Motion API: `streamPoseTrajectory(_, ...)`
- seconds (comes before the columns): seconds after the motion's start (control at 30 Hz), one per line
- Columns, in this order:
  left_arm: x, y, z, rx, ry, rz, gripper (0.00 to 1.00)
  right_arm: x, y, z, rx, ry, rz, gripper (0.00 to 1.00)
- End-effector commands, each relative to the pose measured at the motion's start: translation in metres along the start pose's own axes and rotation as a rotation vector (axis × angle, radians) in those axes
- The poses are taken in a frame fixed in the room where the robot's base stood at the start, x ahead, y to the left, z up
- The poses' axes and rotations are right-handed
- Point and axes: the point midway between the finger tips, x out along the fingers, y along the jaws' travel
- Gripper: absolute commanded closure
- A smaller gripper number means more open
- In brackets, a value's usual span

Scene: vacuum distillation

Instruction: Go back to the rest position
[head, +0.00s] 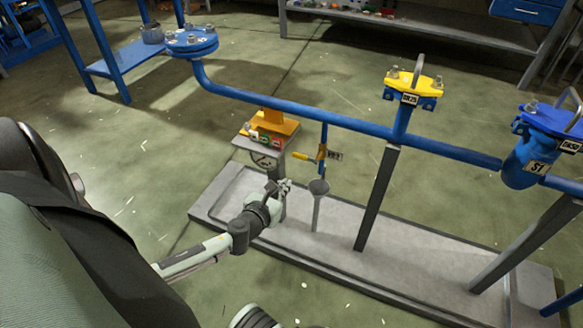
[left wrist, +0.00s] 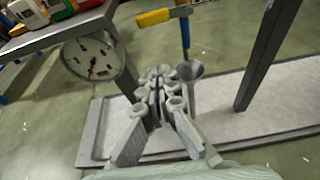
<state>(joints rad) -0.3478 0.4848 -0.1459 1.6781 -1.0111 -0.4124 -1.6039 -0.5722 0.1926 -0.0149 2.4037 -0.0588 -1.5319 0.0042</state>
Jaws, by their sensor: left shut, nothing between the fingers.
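My left gripper (head: 284,187) is shut and empty in the head view. It is in front of the small grey stand with the pressure gauge (head: 264,160), just left of the grey funnel (head: 319,187). In the left wrist view the shut fingers (left wrist: 160,88) show in the middle, with the gauge (left wrist: 93,58) to the upper left and the funnel (left wrist: 191,72) close behind on the right. I cannot tell whether the fingers touch either. My right gripper is not in view.
A blue pipe (head: 290,118) runs across above the grey base tray (head: 400,268). A yellow-handled valve (head: 303,157) hangs above the funnel. A yellow flange (head: 415,82) and a blue flange (head: 548,120) stand on the right. A push-button box (head: 264,138) sits on the stand. Open floor lies left.

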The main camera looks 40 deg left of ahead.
Motion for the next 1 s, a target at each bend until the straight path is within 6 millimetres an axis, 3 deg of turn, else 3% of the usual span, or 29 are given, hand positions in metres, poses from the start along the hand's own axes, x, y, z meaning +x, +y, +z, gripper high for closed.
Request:
streamPoseTrajectory(0.13, -0.015, 0.000, -0.001, -0.001, 0.001, 0.000, 1.00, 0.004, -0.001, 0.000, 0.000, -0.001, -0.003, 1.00)
streamPoseTrajectory(0.43, -0.019, 0.001, -0.001, -0.009, 0.001, 0.003, 1.00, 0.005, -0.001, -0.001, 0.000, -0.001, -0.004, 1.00)
streamPoseTrajectory(0.53, -0.023, 0.004, -0.001, -0.138, 0.016, 0.038, 1.00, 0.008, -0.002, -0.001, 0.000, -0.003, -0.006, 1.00)
streamPoseTrajectory(0.67, -0.041, 0.013, -0.010, -0.630, 0.068, 0.181, 1.00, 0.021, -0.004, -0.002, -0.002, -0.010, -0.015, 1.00)
streamPoseTrajectory(0.77, -0.068, 0.015, -0.032, -1.164, 0.121, 0.371, 1.00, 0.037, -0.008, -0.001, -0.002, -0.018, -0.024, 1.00)
streamPoseTrajectory(0.9, -0.115, -0.006, -0.070, -1.838, 0.177, 0.700, 1.00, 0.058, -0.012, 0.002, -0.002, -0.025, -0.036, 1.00)
streamPoseTrajectory(1.0, -0.147, -0.029, -0.089, -2.176, 0.196, 0.937, 1.00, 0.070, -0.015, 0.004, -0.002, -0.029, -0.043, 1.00)
